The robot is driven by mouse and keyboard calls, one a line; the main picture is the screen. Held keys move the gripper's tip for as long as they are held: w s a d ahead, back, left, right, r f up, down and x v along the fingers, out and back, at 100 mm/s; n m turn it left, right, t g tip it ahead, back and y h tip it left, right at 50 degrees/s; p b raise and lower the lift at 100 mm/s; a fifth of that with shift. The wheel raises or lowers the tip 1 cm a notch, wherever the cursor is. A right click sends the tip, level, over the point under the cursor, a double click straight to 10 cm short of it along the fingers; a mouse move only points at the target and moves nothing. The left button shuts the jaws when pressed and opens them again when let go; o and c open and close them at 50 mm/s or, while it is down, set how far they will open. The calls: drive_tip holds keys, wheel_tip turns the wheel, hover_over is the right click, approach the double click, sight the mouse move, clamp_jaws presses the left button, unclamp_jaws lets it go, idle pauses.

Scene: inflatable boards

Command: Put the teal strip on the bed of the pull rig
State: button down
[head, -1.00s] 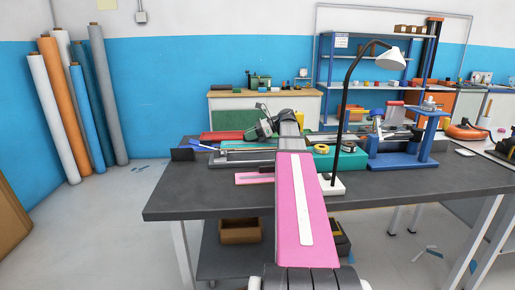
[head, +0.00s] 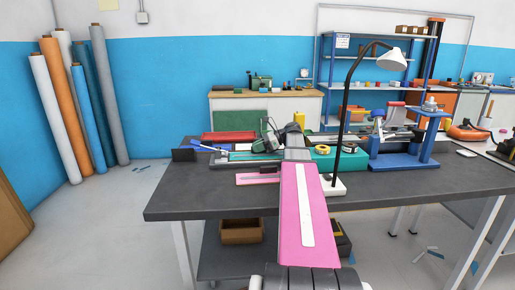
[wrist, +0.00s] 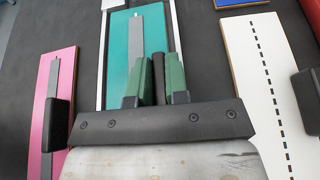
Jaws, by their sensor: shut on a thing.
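The teal strip (wrist: 122,50) shows in the upper middle of the wrist view, with a narrow grey strip along its face. It also shows in the head view (head: 254,154), left of my arm. My gripper (wrist: 158,85) has green fingers close together, shut on a dark upright piece at the teal strip's near end. The teal strip lies between the light edges of a low grey bed (head: 228,162). I cannot tell whether it rests on the bed or hangs just above it. My gripper and arm hide its near end.
A pink strip (wrist: 50,85) with a black block lies alongside to the left. A white board with a dashed line (wrist: 270,85) is at the right. A black lamp (head: 343,130) stands right of my arm. A blue fixture (head: 402,158) is farther right. The table's front left is clear.

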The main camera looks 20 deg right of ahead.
drive_tip(key=shift+f, duration=0.15)
drive_tip(key=c, duration=1.1)
unclamp_jaws()
drive_tip(key=shift+d+r, duration=0.1)
drive_tip(key=shift+r, duration=0.1)
drive_tip(key=v, duration=1.1)
drive_tip(key=shift+s+d+r, duration=0.1)
drive_tip(key=shift+d+r, duration=0.05)
drive_tip(key=shift+d, duration=0.2)
